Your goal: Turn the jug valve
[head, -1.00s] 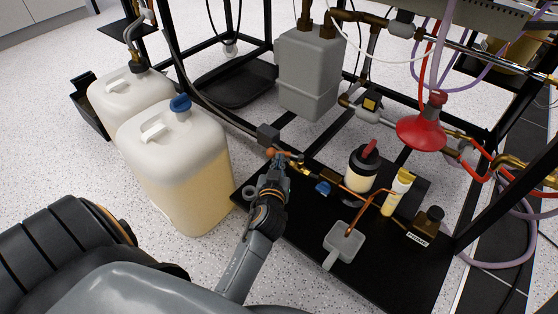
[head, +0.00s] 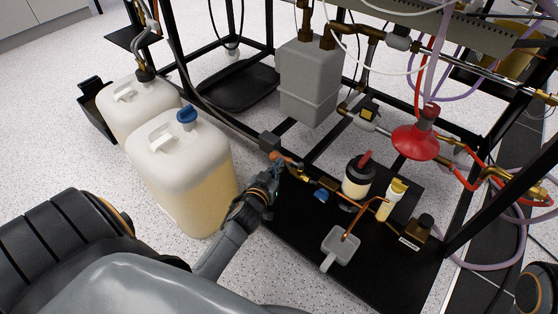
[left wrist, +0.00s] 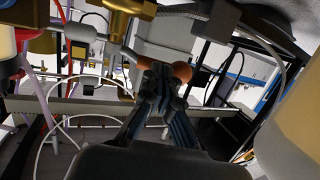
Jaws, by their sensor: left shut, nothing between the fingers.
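The valve has a small orange handle (head: 280,157) on the brass pipe low on the rack. The pipe leads to a bent copper spout (head: 366,216) over a grey square jug (head: 341,246). My left gripper (head: 276,171) is shut and empty, right at the handle and partly covering it. In the left wrist view the shut fingertips (left wrist: 163,76) are beside the handle's round orange end (left wrist: 182,72), touching or very close; I cannot tell which. A grey stem (left wrist: 128,54) shows beside it. My right gripper is out of view.
Two canisters, the nearer with a blue cap (head: 187,115), stand left of my left arm. On the black base plate (head: 300,224) are a dark-lidded container (head: 358,179), a yellow-capped bottle (head: 394,200) and a small brass box (head: 417,230). Black frame posts rise around.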

